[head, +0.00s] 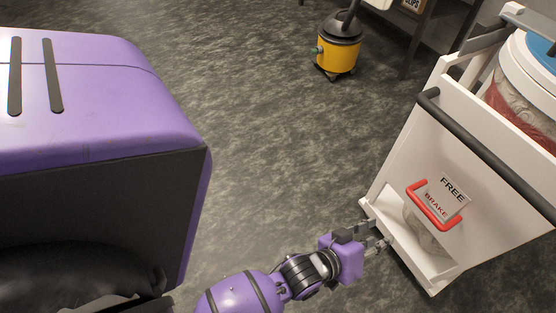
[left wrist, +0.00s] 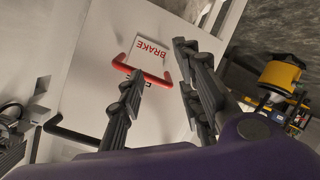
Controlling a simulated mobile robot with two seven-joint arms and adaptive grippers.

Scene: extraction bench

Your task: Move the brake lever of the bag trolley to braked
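The white bag trolley (head: 397,173) stands at the right of the head view. Its red U-shaped brake lever (head: 428,208) is on the end panel, over a plate marked FREE at the top and BRAKE at the bottom. The lever's crossbar lies by the word BRAKE; I cannot tell its exact angle. The lever also shows in the left wrist view (left wrist: 122,66), beyond my fingers. My left gripper (head: 380,243) is below and left of the lever, close to the trolley's lower shelf. Its fingers (left wrist: 156,60) are spread with nothing between them. My right gripper is out of view.
A black push bar (head: 490,155) crosses the trolley above the lever. A yellow vacuum (head: 338,55) stands at the back near a dark bench (head: 440,36). The grey floor between is clear.

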